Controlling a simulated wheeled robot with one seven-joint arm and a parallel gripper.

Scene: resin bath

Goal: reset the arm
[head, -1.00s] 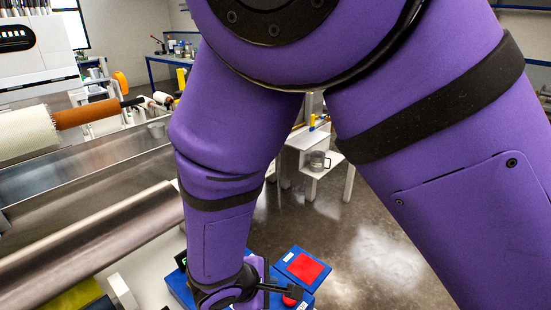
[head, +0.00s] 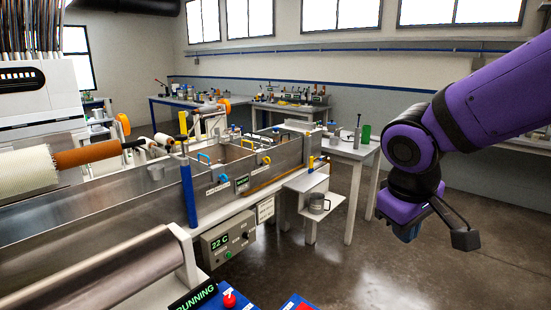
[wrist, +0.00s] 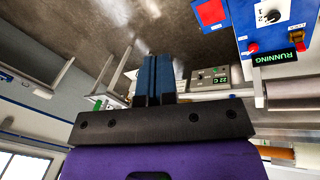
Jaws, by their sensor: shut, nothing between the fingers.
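My purple arm reaches in from the right edge in the head view, raised over open floor. My gripper (head: 407,232) hangs at the end of it with dark blue fingers, clear of the benches and the bath. In the wrist view the two blue fingers of my gripper (wrist: 154,75) lie together, with nothing held between them. Part of the fingers is hidden behind the wrist housing in the head view.
The metal resin bath (head: 115,218) runs along the left. A blue control box (head: 228,300) with a red button and a RUNNING display stands at the front. The floor (head: 400,280) below my gripper is clear.

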